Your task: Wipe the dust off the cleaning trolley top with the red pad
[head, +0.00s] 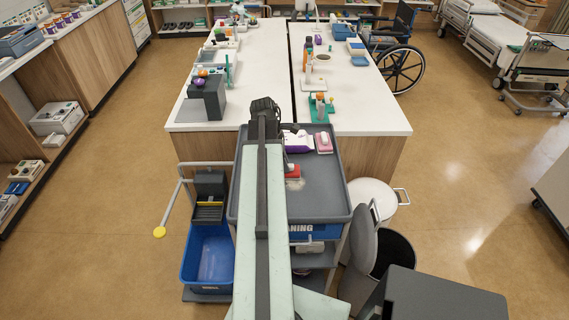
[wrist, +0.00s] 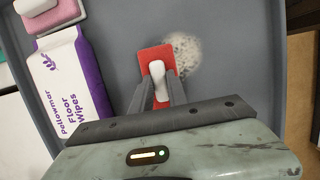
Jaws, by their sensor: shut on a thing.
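The red pad (wrist: 157,58) has a white grip (wrist: 156,69) on top, and my gripper (wrist: 156,92) is shut on that grip. The pad is at the grey cleaning trolley top (wrist: 110,45); I cannot tell whether it touches the surface. A pale round dust patch (wrist: 184,54) lies right beside the pad, partly hidden by it. In the head view the red pad (head: 292,171) shows to the right of my arm, with the dust (head: 295,184) just below it on the trolley top (head: 325,185). My arm hides the gripper and the trolley's left part there.
A purple and white floor wipes pack (wrist: 69,85) and a pink pad with a white grip (wrist: 55,12) lie on the trolley top's left side in the wrist view. A blue mop bucket (head: 208,255) stands left of the trolley, a bin (head: 393,252) right.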

